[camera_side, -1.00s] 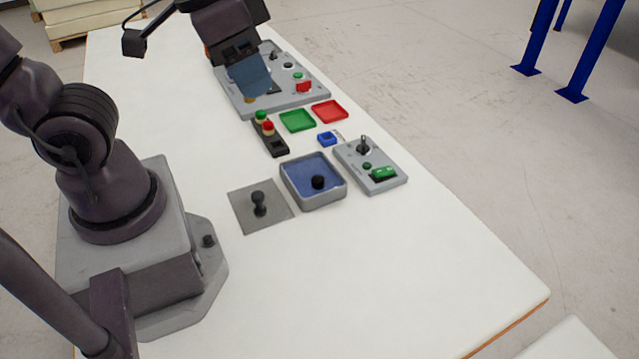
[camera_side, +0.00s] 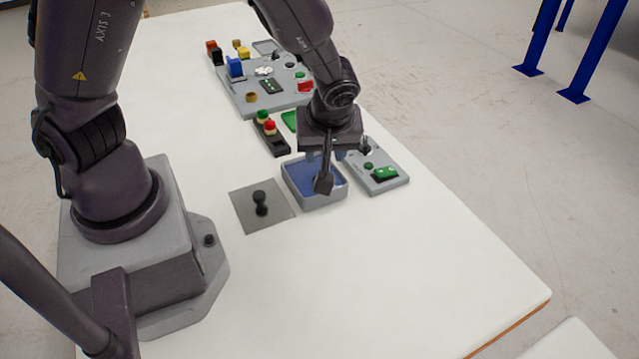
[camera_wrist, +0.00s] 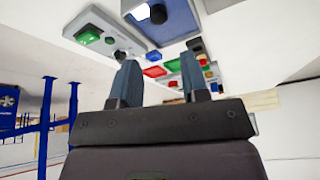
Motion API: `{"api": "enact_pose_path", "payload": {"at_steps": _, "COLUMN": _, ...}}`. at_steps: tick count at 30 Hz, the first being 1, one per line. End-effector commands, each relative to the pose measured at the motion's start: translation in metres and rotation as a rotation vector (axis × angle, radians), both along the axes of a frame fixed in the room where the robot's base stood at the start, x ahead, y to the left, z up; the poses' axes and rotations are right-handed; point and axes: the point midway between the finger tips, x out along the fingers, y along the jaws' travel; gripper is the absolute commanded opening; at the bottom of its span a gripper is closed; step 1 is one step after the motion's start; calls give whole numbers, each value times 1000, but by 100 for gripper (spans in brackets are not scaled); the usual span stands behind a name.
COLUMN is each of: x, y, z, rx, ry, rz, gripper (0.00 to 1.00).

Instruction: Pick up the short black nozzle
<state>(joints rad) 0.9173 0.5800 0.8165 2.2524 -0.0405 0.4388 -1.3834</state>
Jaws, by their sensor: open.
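A short black nozzle (camera_wrist: 158,14) sits in the blue-lined grey tray (camera_wrist: 132,17), near the top of the wrist view. In the side view the same tray (camera_side: 330,203) shows, but the nozzle in it is hidden behind the dark camera and its stalk on my wrist. My gripper (camera_side: 324,157) points down above the back of the tray, apart from it. In the wrist view its two blue fingers (camera_wrist: 159,62) are spread with nothing between them. A taller black nozzle (camera_side: 260,203) stands upright on a grey square plate (camera_side: 244,213) left of the tray.
A grey panel with a green switch (camera_side: 383,173) stands close right of the tray. A black box with red and green buttons (camera_side: 268,134) lies behind. A larger device board (camera_side: 239,104) stands at the back. The table front (camera_side: 370,270) is clear.

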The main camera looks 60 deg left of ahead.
Motion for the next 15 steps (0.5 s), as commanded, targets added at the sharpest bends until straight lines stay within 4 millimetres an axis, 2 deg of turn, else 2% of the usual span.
{"api": "enact_pose_path", "payload": {"at_steps": 5, "x": 2, "y": 4, "z": -9, "rx": -7, "ry": -31, "rz": 66, "gripper": 42}}
{"api": "enact_pose_path", "payload": {"at_steps": 15, "x": 8, "y": 26, "z": -63, "rx": -8, "ry": -28, "rz": 65, "gripper": 42}}
